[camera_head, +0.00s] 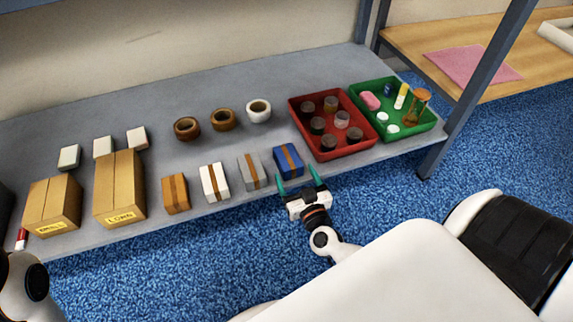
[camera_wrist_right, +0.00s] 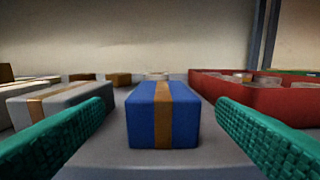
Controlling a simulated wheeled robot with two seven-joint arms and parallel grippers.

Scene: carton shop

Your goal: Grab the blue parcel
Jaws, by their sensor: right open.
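The blue parcel (camera_head: 289,160) stands on the grey shelf near its front edge, with a brown tape strip down its middle. In the right wrist view the parcel (camera_wrist_right: 145,115) is straight ahead, centred between the two green fingers. My right gripper (camera_head: 298,182) is open and empty, just in front of the parcel, with its fingertips close to the parcel's front. A gap shows on both sides of the parcel between it and the fingers. My left gripper is not in view; only a white part of my body shows at the lower left.
A grey parcel (camera_head: 250,172) stands close left of the blue one, then a white parcel (camera_head: 215,182) and an orange one (camera_head: 175,193). A red crate (camera_head: 327,153) with jars is close at right, beside a green crate (camera_head: 432,125). Tape rolls (camera_head: 222,119) lie behind.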

